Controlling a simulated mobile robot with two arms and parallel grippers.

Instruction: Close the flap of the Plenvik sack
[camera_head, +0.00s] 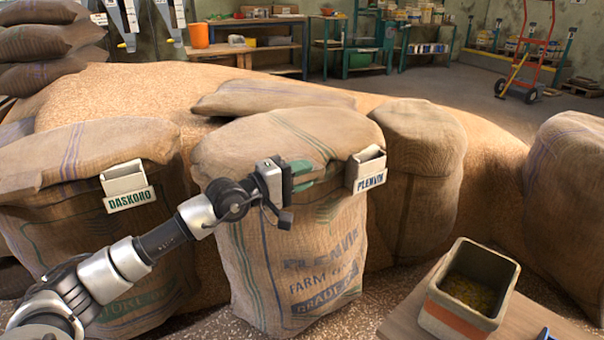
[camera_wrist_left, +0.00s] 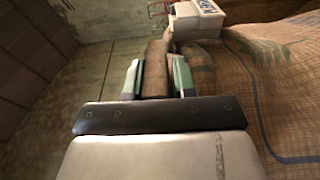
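The Plenvik sack (camera_head: 295,265) stands upright in the middle of the head view, with green stripes and printed lettering. Its burlap flap (camera_head: 285,135) lies over the top, and its front edge hangs at the rim. The PLENVIK label holder (camera_head: 366,170) is at the right of this edge; a white holder also shows in the left wrist view (camera_wrist_left: 196,18). My left gripper (camera_head: 301,176) is at the front of the flap. Its green fingers (camera_wrist_left: 158,80) stand either side of a brown fold of the flap (camera_wrist_left: 155,68) and appear shut on it. My right gripper is not seen.
The Daskoro sack (camera_head: 90,240) stands close on the left. Another sack (camera_head: 422,180) stands behind right, and one (camera_head: 570,190) at the far right. A bin with grain-like contents (camera_head: 460,320) is on a wooden board (camera_head: 400,325) at the front right. Loose grain (camera_head: 150,90) lies behind.

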